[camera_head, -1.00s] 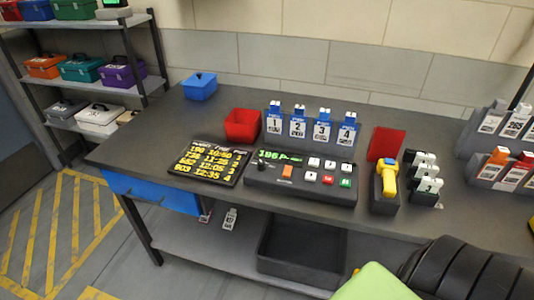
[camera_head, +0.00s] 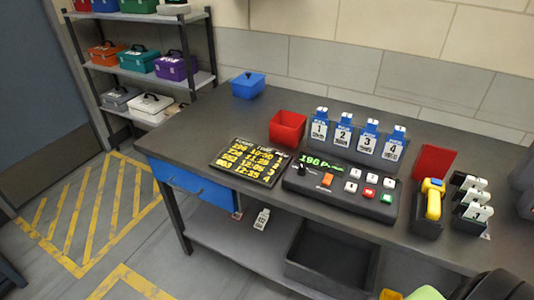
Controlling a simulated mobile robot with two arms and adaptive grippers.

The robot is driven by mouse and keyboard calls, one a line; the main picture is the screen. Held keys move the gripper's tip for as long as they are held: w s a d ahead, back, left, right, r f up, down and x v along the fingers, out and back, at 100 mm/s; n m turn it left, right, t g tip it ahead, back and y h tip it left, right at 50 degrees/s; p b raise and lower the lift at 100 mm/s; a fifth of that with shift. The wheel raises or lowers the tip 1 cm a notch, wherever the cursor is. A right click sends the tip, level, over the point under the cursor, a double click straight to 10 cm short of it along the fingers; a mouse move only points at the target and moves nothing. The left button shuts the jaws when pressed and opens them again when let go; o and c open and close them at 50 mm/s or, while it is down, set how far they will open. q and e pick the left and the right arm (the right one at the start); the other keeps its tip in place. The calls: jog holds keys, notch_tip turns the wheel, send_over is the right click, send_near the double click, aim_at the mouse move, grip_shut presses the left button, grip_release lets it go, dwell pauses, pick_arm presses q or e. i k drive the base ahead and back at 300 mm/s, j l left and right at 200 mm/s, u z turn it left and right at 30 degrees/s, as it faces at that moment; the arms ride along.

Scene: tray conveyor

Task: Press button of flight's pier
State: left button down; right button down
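A dark control panel (camera_head: 340,192) lies on the table. Its green display (camera_head: 323,164) reads about "196 P-", the rest unclear. It carries a black knob, an orange button (camera_head: 327,179), several white buttons (camera_head: 351,187), a red button (camera_head: 369,193) and a green button (camera_head: 387,198). Labels on the white buttons are too small to read. A black flight board (camera_head: 248,162) with yellow rows of flights, times and a last column lies left of the panel; its digits are hard to read. Neither gripper is in view.
A red bin (camera_head: 287,128) and a blue box (camera_head: 248,85) sit at the table's back left. A black crate (camera_head: 330,262) is below. Shelving (camera_head: 185,50) stands left.

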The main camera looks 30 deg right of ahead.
aim_at(355, 174)
jog(key=z, duration=1.65)
